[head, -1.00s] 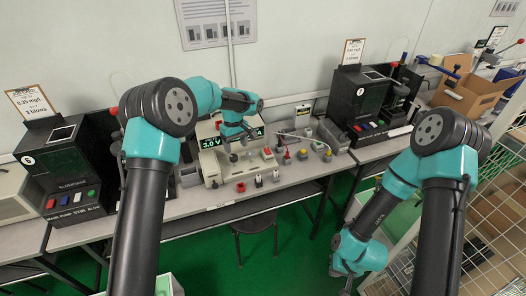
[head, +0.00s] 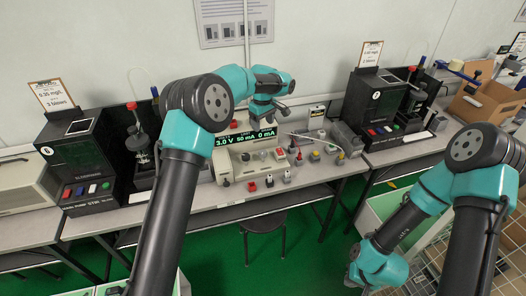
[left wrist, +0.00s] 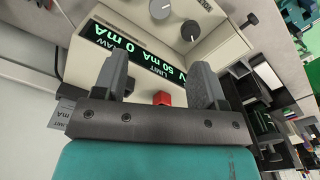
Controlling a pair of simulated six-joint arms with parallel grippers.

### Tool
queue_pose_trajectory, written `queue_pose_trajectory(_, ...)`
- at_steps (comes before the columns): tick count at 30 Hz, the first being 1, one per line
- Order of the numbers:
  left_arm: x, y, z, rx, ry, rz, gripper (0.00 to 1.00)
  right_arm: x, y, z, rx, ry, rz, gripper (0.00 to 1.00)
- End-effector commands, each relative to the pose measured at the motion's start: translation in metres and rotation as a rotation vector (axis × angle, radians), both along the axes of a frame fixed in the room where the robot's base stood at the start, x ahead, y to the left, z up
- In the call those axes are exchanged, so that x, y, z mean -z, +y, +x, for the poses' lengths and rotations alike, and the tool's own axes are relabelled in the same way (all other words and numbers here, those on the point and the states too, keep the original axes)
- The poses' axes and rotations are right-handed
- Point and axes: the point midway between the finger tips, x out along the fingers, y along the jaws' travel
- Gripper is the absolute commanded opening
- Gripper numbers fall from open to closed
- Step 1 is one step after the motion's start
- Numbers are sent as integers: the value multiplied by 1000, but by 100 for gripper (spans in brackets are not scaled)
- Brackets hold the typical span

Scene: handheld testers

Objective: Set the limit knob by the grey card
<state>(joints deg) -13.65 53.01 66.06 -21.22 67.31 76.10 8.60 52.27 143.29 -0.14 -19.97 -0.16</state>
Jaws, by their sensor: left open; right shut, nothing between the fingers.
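The beige tester (head: 226,168) stands on the bench; its green display (head: 245,138) reads 3.0 V, 50 mA, 0 mA. In the left wrist view the display (left wrist: 125,48) shows the word LIMIT near 50 mA. A grey knob (left wrist: 190,31) and a lighter knob (left wrist: 160,9) sit on its front; I cannot tell which is the limit knob. A greyish card (left wrist: 58,114) with LIMIT and mA shows at left; its number is unreadable. My left gripper (head: 268,114) is open and empty above the tester. My right gripper (head: 360,280) is shut and empty, low at right.
Several coloured plugs (head: 269,180) stand in front of and beside the tester. Black pump boxes (head: 80,160) with clipboards flank it left and right. A stool (head: 263,222) stands under the bench. A red block (left wrist: 162,98) shows between the left fingers, beyond them.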

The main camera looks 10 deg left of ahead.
Motion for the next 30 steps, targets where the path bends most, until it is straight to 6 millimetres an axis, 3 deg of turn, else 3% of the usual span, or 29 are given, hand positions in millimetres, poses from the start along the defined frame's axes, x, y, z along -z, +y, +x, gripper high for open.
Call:
queue_pose_trajectory(21, 123, 0, -1, 0, 2, -1, 65, 0, 0, 0, 0, 0, 0, 0)
queue_pose_trajectory(30, 147, 0, 0, 1, 0, 0, 65, 0, 0, 0, 0, 0, 0, 0)
